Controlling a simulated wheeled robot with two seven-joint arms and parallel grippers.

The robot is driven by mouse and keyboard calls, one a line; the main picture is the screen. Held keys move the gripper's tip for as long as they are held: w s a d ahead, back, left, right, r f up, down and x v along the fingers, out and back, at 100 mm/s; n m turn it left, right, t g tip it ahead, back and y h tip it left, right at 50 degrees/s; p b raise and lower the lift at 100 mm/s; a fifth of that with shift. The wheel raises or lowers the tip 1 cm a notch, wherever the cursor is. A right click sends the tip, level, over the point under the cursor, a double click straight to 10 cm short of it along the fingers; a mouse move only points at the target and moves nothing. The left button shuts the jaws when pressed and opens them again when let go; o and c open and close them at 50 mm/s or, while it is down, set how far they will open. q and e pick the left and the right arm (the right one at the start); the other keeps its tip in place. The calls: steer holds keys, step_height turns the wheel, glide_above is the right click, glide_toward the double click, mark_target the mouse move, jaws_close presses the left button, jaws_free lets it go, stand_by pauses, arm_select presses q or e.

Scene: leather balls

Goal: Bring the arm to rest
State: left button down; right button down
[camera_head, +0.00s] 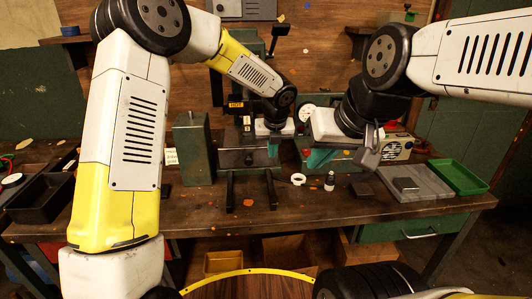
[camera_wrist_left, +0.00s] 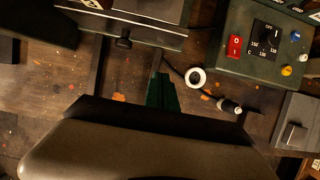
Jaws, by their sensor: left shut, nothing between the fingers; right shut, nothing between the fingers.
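My left arm (camera_head: 118,150) comes in from the left, rises to an elbow at the top and reaches down over the workbench. My left gripper (camera_head: 273,149) is shut and empty in front of the grey bench machine. Its green fingers (camera_wrist_left: 163,92) also show in the left wrist view, above the bench top. My right arm (camera_head: 470,50) comes in from the upper right. My right gripper (camera_head: 318,159) is shut and empty, to the right of the left one, and its wrist partly hides it. No leather balls can be made out.
A green box (camera_head: 193,150) stands left of the machine. The bench's front strip is mostly clear.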

arm_select(q)
steer(key=s+a+r+n, duration=1.5)
steer(key=a+n, duration=0.2)
steer(key=n, duration=0.1)
steer(key=s+a+n+t+h, duration=0.1)
steer(key=s+a+n, duration=0.2)
steer(key=s+n, duration=0.4)
steer(key=s+a+n+h, duration=0.1)
steer(key=s+a+n, duration=0.2)
steer(key=s+n, duration=0.4)
steer(key=n, duration=0.3)
steer(key=shift+s+r+t, duration=0.25)
steer(key=shift+t, duration=0.15)
steer(key=shift+a, duration=0.1)
